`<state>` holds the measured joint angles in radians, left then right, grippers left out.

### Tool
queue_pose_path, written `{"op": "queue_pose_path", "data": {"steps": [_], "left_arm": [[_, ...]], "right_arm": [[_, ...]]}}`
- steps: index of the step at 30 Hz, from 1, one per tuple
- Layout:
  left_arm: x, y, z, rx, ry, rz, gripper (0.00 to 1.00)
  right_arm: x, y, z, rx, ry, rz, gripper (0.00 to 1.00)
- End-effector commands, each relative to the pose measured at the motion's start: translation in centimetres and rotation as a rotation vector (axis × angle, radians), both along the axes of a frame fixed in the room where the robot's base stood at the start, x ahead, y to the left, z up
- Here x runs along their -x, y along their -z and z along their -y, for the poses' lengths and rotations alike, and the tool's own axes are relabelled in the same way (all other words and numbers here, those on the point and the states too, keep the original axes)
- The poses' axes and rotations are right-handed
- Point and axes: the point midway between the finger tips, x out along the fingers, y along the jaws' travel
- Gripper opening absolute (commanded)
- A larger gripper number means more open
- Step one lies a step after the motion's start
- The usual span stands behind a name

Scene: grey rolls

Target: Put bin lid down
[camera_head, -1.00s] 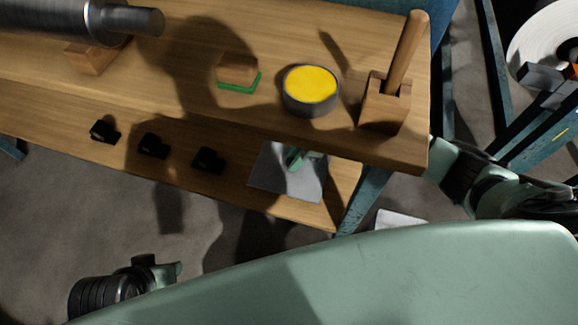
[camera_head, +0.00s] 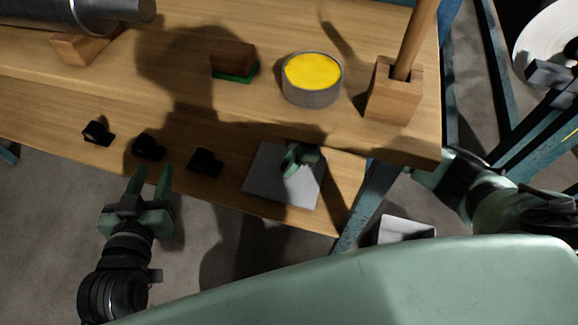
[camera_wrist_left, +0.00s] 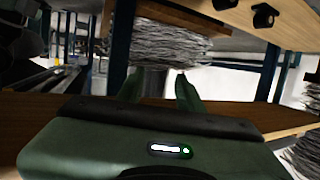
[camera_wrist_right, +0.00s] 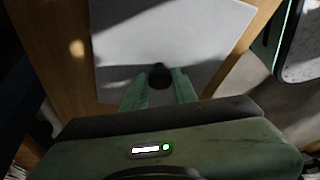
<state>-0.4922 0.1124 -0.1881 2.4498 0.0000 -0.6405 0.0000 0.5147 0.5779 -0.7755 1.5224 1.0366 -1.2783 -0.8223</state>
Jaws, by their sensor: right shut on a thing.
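The bin lid appears to be the flat pale grey square plate (camera_head: 265,182) over the lower wooden shelf, near its right end. It also shows in the right wrist view (camera_wrist_right: 165,30), with a dark round knob (camera_wrist_right: 160,76). My right gripper (camera_head: 300,158) is shut on this knob, its fingers on either side in the right wrist view (camera_wrist_right: 159,85). I cannot tell whether the lid touches the shelf. My left gripper (camera_head: 150,178) is open and empty in front of the lower shelf; its spread fingers show in the left wrist view (camera_wrist_left: 159,85).
A pale object, perhaps a bin (camera_head: 405,229), is low by the table leg (camera_head: 368,205); a pale, rimmed thing shows in the right wrist view (camera_wrist_right: 300,50). Several black holders (camera_head: 205,162) line the shelf. A yellow-filled tin (camera_head: 313,82) and wooden block (camera_head: 393,92) stand above.

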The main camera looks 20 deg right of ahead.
Motion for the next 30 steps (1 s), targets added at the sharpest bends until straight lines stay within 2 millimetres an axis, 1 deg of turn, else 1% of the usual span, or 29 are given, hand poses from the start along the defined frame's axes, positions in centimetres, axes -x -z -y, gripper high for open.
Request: {"op": "queue_pose_path", "data": {"steps": [3, 6, 9, 16, 17, 18, 19, 30], "left_arm": [[-0.6, -1.7, 0.4, 0.024, 0.006, 0.097, 0.36], [-0.8, -2.6, 0.6, 0.035, 0.009, 0.137, 0.36], [-0.8, -2.8, 0.7, 0.037, 0.010, 0.147, 0.36], [-0.8, -2.8, 0.6, 0.037, 0.009, 0.146, 0.36], [-0.8, -2.8, 0.6, 0.037, 0.010, 0.147, 0.36], [-0.8, -2.8, 0.6, 0.037, 0.010, 0.147, 0.36], [-0.8, -2.8, 0.6, 0.037, 0.009, 0.146, 0.36], [-0.8, -2.8, 0.6, 0.035, 0.009, 0.139, 0.36]], "right_arm": [[-0.1, 0.4, 0.0, -0.001, 0.000, 0.001, 0.00], [-0.1, 0.5, 0.0, -0.001, 0.000, 0.001, 0.00], [0.0, 0.4, 0.0, -0.001, 0.000, 0.001, 0.00], [0.0, 0.5, 0.0, 0.000, 0.000, 0.001, 0.00], [0.0, 0.5, 0.0, 0.000, 0.000, 0.000, 0.36], [0.0, 0.5, 0.0, 0.000, 0.000, 0.000, 0.47], [0.0, 0.5, 0.0, 0.000, 0.000, 0.000, 0.50], [0.0, 0.2, 0.1, 0.000, 0.000, 0.000, 0.50]]}}
